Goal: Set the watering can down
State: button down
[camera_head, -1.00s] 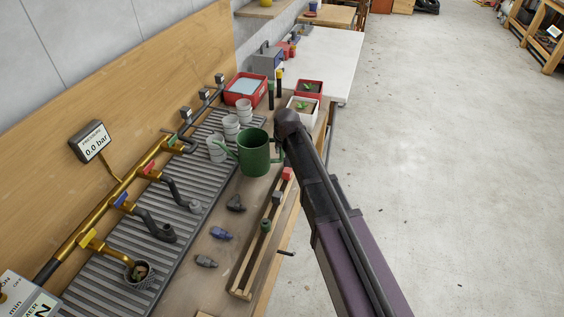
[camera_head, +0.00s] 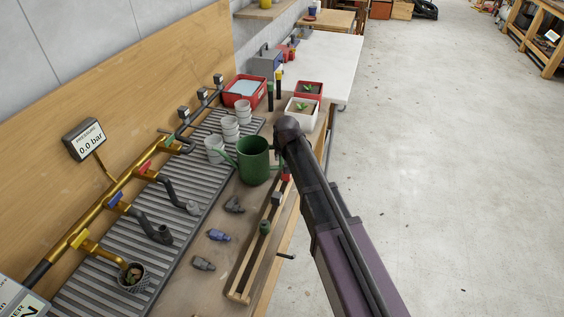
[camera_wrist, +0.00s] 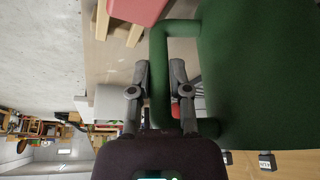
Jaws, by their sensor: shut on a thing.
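The green watering can (camera_head: 253,160) stands upright at the middle of the bench, at the right edge of the grey slatted drain, with its spout to the left. In the wrist view its green body (camera_wrist: 262,70) fills the right side. My gripper (camera_wrist: 160,75) is shut on the can's green handle (camera_wrist: 158,50), with one finger on each side of it. Whether the can's base touches the bench cannot be told.
Grey cups (camera_head: 230,128) stand left of the can on the slatted drain (camera_head: 180,197). A wooden rack (camera_head: 248,262) with fittings lies in front. Loose grey and blue fittings (camera_head: 219,235) lie on the bench. A white planter (camera_head: 300,110) stands behind.

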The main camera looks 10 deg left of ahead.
jog(key=shift+f, duration=0.45)
jog(key=shift+f+b, duration=0.15)
jog(key=shift+b, duration=0.2)
jog(key=c, duration=0.6)
grip_release()
jog(key=shift+r, duration=0.25)
jog(key=p+v, duration=1.1)
jog(key=v, duration=0.1)
jog(key=shift+d, duration=0.15)
dwell(0.5)
jog(key=s+d+m+g, duration=0.1)
jog(key=s+d, duration=0.4)
jog(key=d, duration=0.6)
jog(key=s+d+f+m+g+h, duration=0.1)
jog(key=s+d, duration=0.4)
jog(key=d, duration=0.6)
jog(key=s+d+m+g+h, duration=0.1)
jog(key=s+d, duration=0.4)
jog(key=d, duration=0.6)
jog(key=shift+s+d+f+m+g, duration=0.1)
jog(key=shift+s+m+g, duration=0.15)
jog(key=shift+m, duration=0.2)
jog(key=shift+s+d+f+m+g, duration=0.15)
jog(key=shift+m+g, duration=0.1)
jog(key=shift+m, duration=0.2)
